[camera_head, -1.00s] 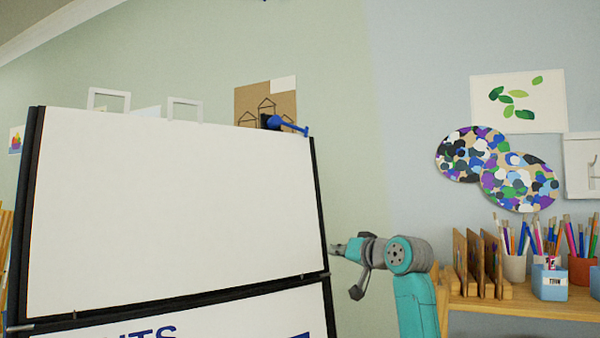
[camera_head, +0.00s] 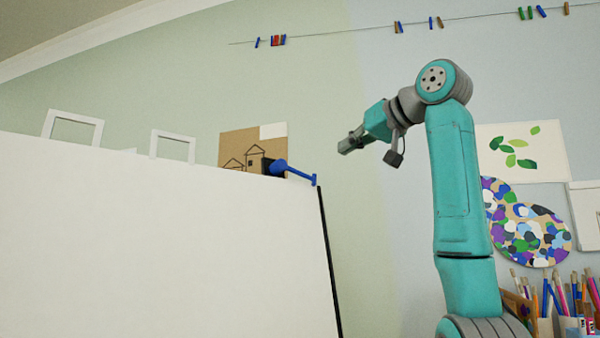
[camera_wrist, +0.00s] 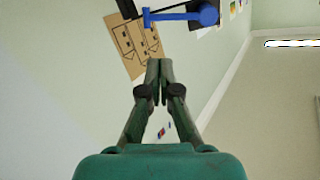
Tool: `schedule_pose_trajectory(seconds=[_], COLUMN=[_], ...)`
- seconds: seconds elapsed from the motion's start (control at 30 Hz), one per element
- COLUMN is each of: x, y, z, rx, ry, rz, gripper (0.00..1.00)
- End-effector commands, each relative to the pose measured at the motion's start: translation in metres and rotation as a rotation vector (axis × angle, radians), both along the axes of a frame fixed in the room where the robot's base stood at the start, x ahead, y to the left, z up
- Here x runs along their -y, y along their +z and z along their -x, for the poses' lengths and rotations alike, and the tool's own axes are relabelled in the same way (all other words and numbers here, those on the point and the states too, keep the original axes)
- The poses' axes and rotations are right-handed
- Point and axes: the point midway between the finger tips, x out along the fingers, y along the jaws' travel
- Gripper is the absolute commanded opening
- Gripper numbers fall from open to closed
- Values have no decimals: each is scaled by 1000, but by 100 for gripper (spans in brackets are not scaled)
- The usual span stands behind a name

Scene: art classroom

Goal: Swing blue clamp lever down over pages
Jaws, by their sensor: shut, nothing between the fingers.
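The blue clamp lever (camera_head: 296,172) sits at the top right corner of the white flip-chart pages (camera_head: 150,240). It points to the right from a dark clamp body (camera_head: 267,166), its tip near the board's right edge. In the wrist view the blue lever (camera_wrist: 180,14) shows at the top, beyond my fingertips, with its round blue end at the right. My gripper (camera_head: 345,146) is raised to the right of the lever and a little above it, clear of the board. In the wrist view my gripper's fingers (camera_wrist: 159,66) are together and empty.
A cardboard house drawing (camera_head: 238,150) hangs behind the lever. A line with pegs (camera_head: 340,33) runs above. Brush pots (camera_head: 562,325) stand at the lower right. The space between my gripper and the lever looks clear.

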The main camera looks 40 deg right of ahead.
Motion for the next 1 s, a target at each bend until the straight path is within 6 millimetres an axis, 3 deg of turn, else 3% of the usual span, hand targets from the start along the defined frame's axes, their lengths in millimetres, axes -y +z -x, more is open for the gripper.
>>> schedule_pose_trajectory(seconds=[0.17,0.6,0.8,1.0], x=[-2,-7,-7,-7], y=[-4,-20,-23,-24], z=[-19,-103,-121,-126], rx=[-4,-3,-1,-1], ry=[2,2,1,0], rz=[-2,-2,0,0], gripper=[0,0,0,0])
